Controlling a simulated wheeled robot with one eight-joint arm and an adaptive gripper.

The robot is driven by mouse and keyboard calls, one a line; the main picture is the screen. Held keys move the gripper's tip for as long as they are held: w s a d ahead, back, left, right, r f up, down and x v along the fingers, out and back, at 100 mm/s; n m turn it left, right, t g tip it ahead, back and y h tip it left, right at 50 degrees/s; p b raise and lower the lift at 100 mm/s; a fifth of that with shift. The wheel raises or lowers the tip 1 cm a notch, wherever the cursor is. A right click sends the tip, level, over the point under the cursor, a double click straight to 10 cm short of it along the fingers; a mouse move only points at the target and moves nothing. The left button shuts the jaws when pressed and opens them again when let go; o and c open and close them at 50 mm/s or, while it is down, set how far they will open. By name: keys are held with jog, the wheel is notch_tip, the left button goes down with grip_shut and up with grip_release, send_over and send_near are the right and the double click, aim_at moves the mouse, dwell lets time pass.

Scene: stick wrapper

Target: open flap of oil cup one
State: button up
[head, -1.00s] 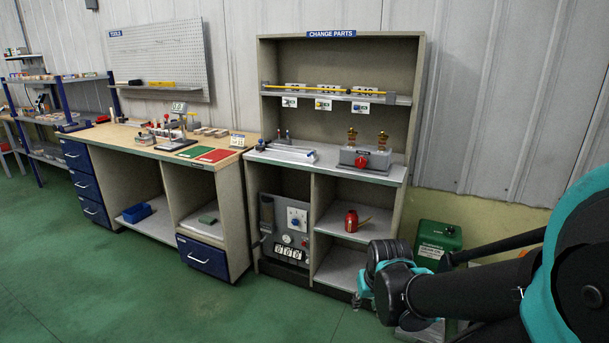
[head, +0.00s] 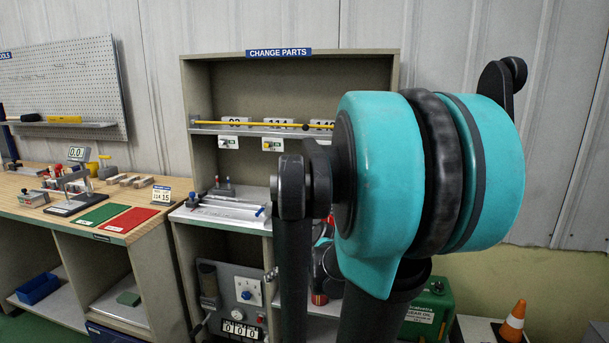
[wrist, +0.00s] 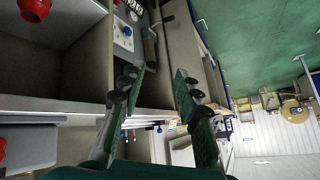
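The two brass oil cups are not visible now; in the head view my arm covers the part of the counter where they stood, so I cannot tell the flap's state. In the wrist view, a grey block (wrist: 28,147) with a red knob (wrist: 2,150) shows at the lower left, cut by the edge; it looks like the cups' base. My gripper (wrist: 160,76) is open and empty, its two fingers apart in front of the cabinet, to the right of that block in the wrist view. In the head view it is mostly hidden behind my arm.
The change parts cabinet (head: 225,82) has a shelf with a yellow rod (head: 255,124). A grey panel (wrist: 124,32) and a red oil can (wrist: 35,9) show in its lower bays. A green canister (head: 432,310) and orange cone (head: 514,318) stand at right.

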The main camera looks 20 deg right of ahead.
jog(key=w+d+r+t+y, duration=0.1)
jog(key=w+d+r+t, duration=0.3)
jog(key=w+d+r, duration=0.35)
jog(key=t+h, duration=0.2)
jog(key=t, duration=0.4)
send_near(312, 175)
jog(key=x, duration=1.4)
jog(key=shift+w+d+f, duration=0.1)
jog(key=shift+d+f, duration=0.05)
jog(key=shift+d, duration=0.2)
grip_shut()
